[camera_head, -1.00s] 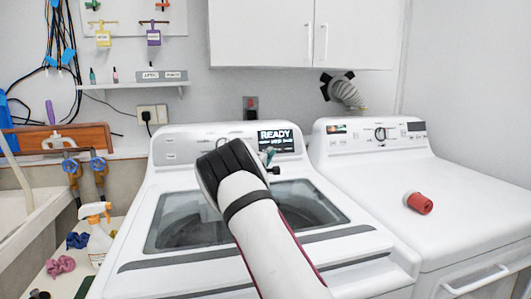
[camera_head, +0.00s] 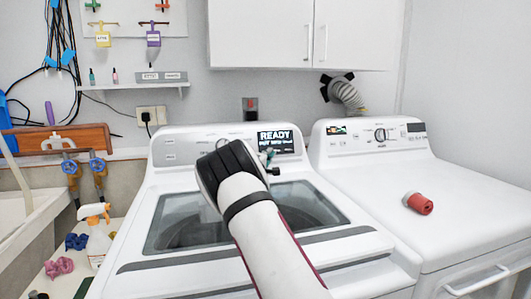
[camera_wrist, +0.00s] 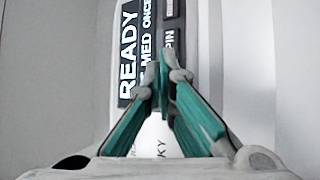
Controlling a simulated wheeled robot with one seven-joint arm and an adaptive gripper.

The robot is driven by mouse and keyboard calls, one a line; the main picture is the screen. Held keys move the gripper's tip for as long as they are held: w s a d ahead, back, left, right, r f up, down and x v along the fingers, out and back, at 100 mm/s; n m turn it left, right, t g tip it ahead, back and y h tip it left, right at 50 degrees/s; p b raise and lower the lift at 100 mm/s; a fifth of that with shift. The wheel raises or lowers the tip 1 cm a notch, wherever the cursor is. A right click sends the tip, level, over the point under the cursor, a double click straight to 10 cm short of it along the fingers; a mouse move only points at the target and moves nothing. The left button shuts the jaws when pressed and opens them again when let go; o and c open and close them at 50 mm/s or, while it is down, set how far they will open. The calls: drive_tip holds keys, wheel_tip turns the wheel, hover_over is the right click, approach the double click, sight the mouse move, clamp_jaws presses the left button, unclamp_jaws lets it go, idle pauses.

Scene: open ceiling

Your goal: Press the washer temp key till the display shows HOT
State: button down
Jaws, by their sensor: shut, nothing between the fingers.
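The washer (camera_head: 170,240) stands in the middle, its raised panel (camera_head: 185,150) at the back. The panel's dark display (camera_head: 275,136) shows READY on top. The small line below appears to read HOT, then MED. In the wrist view the display (camera_wrist: 128,55) is turned sideways and shows READY, MED and ONCE; the line's first word is hidden by my fingers. My gripper (camera_head: 268,156) is shut and empty at the panel, just below the display. In the wrist view its fingertips (camera_wrist: 164,65) are together by a dark key strip (camera_wrist: 172,25) lettered SPIN. The temp key is hidden; I cannot tell contact.
A dryer (camera_head: 460,190) stands to the right, with a red-capped item (camera_head: 419,203) on top. A white cabinet (camera_head: 270,35) hangs above.

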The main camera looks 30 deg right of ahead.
drive_tip(key=shift+s+a+r+p, duration=0.2)
drive_tip(key=shift+s+r+p, duration=0.05)
drive_tip(key=shift+s+p, duration=0.25)
drive_tip(key=shift+s, duration=0.1)
drive_tip(key=shift+s+a+r+p, duration=0.15)
drive_tip(key=shift+s+r+p, duration=0.1)
drive_tip(key=shift+s+p, duration=0.3)
drive_tip(key=shift+s+a+r+p, duration=0.15)
drive_tip(key=shift+s+r+p, duration=0.1)
drive_tip(key=shift+s+p, duration=0.3)
drive_tip(key=shift+s+a+r+p, duration=0.2)
drive_tip(key=shift+s+p, duration=0.35)
drive_tip(key=shift+p, duration=0.1)
drive_tip(key=shift+s+a+r+p, duration=0.15)
drive_tip(key=shift+s+p, duration=0.4)
drive_tip(key=shift+p, duration=0.05)
